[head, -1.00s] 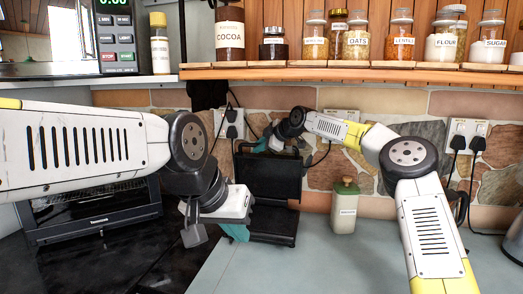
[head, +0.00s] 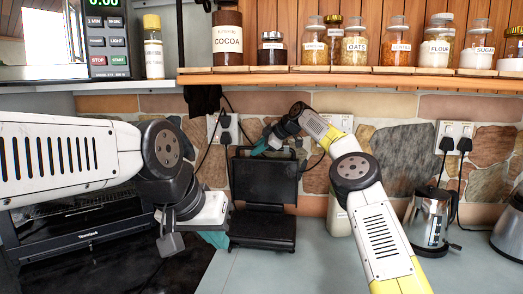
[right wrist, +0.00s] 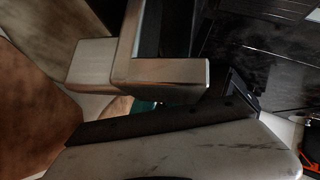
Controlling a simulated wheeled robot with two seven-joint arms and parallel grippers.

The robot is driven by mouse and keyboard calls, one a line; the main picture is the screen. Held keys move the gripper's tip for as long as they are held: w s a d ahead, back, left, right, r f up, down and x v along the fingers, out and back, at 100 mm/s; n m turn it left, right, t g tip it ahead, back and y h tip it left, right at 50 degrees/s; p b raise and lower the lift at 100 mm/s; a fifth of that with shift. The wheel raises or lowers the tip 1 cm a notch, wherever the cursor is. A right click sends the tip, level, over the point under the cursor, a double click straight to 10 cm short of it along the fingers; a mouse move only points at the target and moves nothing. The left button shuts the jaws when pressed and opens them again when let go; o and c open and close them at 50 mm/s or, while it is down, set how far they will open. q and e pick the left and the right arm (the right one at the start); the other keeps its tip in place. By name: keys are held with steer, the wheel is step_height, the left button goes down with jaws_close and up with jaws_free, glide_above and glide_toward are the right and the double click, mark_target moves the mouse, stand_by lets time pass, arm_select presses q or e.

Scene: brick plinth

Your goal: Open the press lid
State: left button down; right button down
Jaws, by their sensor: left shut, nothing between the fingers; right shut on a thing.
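The black press stands on the counter against the stone wall, with its lid (head: 270,182) standing upright above the base (head: 263,230). My right gripper (head: 260,147) is at the lid's top edge, its teal fingertips partly hidden, and is shut on the lid there. In the right wrist view my right gripper fills much of the picture, and what it holds is hard to make out. My left gripper (head: 217,239) is shut and empty, its teal fingers just left of the press base.
A pale canister (head: 338,218) stands right of the press, mostly behind my right arm. A metal coffee pot (head: 428,220) and plugged-in sockets (head: 455,137) are farther right. A shelf (head: 370,80) of jars hangs above. A black toaster oven (head: 85,235) is at left.

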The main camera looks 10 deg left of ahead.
steer(key=shift+a+f, duration=0.1)
steer(key=shift+f, duration=0.05)
steer(key=c, duration=1.4)
jaws_free()
steer(key=v, duration=0.8)
